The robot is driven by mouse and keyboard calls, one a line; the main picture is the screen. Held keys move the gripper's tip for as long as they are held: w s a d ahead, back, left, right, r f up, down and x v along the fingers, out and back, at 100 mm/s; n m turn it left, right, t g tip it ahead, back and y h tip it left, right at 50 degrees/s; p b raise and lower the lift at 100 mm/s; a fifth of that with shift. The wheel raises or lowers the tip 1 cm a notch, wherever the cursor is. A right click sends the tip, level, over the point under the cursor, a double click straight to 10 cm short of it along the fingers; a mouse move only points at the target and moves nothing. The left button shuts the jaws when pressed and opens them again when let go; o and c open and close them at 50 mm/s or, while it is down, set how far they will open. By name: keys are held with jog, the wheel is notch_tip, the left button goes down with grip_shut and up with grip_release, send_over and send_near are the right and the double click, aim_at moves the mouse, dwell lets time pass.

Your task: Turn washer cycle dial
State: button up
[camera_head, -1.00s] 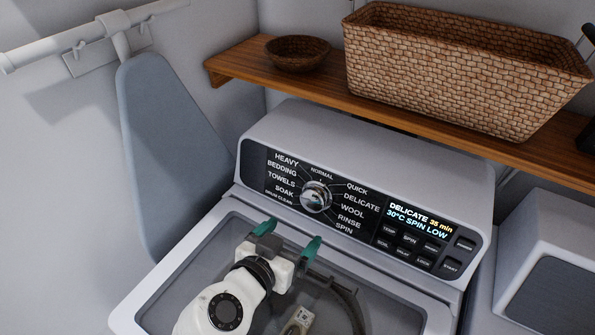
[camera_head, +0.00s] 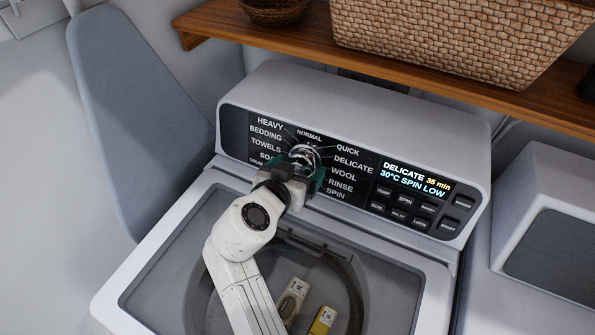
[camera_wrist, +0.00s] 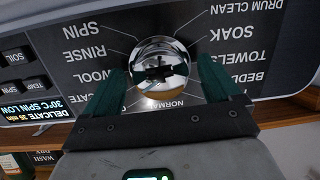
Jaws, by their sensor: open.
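The washer's cycle dial (camera_head: 305,154) is a round chrome knob on the black control panel, ringed by labels such as NORMAL, QUICK and DELICATE. In the wrist view the dial (camera_wrist: 159,68) sits between the two green fingers. My gripper (camera_head: 301,174) is at the panel with its fingers open, one on each side of the dial; it also shows in the wrist view (camera_wrist: 160,88). I cannot tell whether the fingers touch the dial. The washer display (camera_head: 416,180) reads DELICATE 35 min, 30°C SPIN LOW. My gripper hides part of the dial's lower edge.
A wooden shelf (camera_head: 420,92) with a large wicker basket (camera_head: 450,40) and a small bowl (camera_head: 274,10) runs above the washer. An ironing board (camera_head: 135,120) hangs at left. A second machine (camera_head: 550,225) stands at right. Buttons (camera_head: 405,200) lie right of the dial.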

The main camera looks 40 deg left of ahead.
jog(key=c, duration=1.1)
jog(key=shift+o, duration=0.2)
jog(key=n+h, duration=0.1)
jog(key=n, duration=0.4)
jog(key=shift+w, duration=0.1)
jog(key=n, duration=0.5)
jog(key=shift+n+t+h, duration=0.3)
jog(key=shift+h, duration=0.1)
jog(key=o, duration=1.1)
jog(key=shift+c, duration=0.2)
